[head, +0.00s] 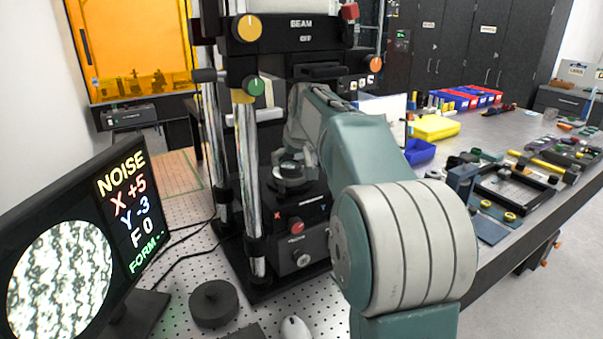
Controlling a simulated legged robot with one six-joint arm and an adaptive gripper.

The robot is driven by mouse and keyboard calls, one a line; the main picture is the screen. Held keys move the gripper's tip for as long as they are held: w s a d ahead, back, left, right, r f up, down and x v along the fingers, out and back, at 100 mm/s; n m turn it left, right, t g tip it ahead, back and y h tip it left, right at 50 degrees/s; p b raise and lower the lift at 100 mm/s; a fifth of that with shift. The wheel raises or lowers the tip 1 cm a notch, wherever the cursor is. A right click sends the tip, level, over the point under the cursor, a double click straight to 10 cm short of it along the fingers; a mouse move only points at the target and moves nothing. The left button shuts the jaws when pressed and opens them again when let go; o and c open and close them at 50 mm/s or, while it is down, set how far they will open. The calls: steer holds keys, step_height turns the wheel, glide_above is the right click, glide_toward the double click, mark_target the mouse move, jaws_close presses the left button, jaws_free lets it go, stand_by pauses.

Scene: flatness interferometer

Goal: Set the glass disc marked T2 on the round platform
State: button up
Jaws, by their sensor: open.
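My arm reaches forward to the interferometer (262,125), and my gripper (290,172) is low between its upright columns, over the black stage base. The gripper is open. A small round grey and dark form shows at the fingers, where the round platform appears to be, but the fingers and arm cover most of it. I cannot tell whether the glass disc is there or whether the fingers touch anything. No T2 mark is readable in the head view.
A monitor (128,205) reads NOISE, X +5, Y -3, F 0 and FORM. The right bench holds a yellow bin (434,128), a blue bin (419,152) and many tools.

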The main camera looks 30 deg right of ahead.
steer(key=s+a, duration=0.1)
steer(key=s, duration=1.1)
steer(key=s+a+f, duration=0.5)
steer(key=s+a, duration=0.3)
steer(key=s, duration=0.3)
steer(key=s+a+f+n+g, duration=0.1)
steer(key=s+a+f, duration=0.4)
steer(key=s, duration=0.5)
steer(key=a, duration=0.2)
steer(key=shift+s+a+y, duration=0.3)
steer(key=shift+s+a, duration=0.05)
steer(key=shift+a, duration=0.05)
steer(key=shift+a, duration=0.15)
